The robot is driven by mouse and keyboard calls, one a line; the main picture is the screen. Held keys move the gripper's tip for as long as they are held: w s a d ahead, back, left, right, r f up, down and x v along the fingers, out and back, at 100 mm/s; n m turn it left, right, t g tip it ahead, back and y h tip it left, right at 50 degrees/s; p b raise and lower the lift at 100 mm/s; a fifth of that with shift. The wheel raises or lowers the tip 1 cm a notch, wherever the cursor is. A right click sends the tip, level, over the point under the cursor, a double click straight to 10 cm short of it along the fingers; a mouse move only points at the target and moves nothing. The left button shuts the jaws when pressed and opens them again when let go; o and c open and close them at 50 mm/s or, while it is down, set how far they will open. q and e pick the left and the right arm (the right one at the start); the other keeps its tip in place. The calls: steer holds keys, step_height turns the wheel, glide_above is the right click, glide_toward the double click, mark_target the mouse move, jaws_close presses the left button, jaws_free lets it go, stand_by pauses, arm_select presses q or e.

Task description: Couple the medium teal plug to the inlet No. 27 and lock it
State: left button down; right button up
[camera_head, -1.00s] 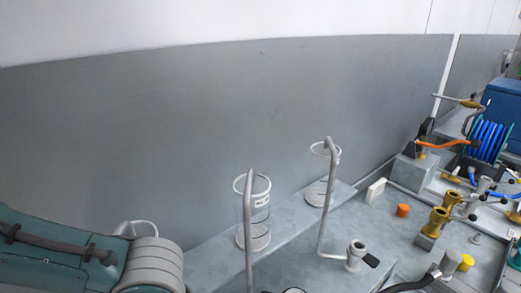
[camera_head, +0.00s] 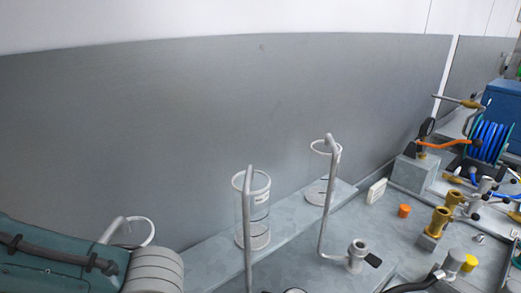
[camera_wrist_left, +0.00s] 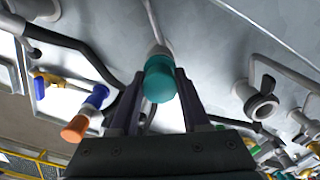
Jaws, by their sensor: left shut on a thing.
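The teal plug (camera_wrist_left: 160,82) is held between the two dark fingers of my left gripper (camera_wrist_left: 160,74) in the left wrist view. The gripper is shut on it, and a pale rod or hose runs up from its far end. A metal inlet with a dark mouth and a black lever (camera_wrist_left: 262,104) is to the right, apart from the plug. In the head view a grey inlet with a black lever (camera_head: 357,252) stands on the grey bench. No inlet number is legible. My left gripper is outside the head view, and my right gripper is in neither view.
Brass fittings (camera_head: 436,222), an orange cap (camera_head: 404,211), a yellow-capped fitting (camera_head: 468,263) and a blue hose reel (camera_head: 487,141) are to the right. An orange-ended blue connector (camera_wrist_left: 85,115) lies left of my gripper.

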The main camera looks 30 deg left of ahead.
arm_select(q)
steer(key=shift+f+b, duration=0.3)
stand_by(0.5)
steer(key=shift+c, duration=1.5)
jaws_free()
steer(key=shift+r, duration=0.1)
step_height(320, 180, up, 8)
steer(key=p, duration=0.8)
steer(key=shift+f, duration=0.2)
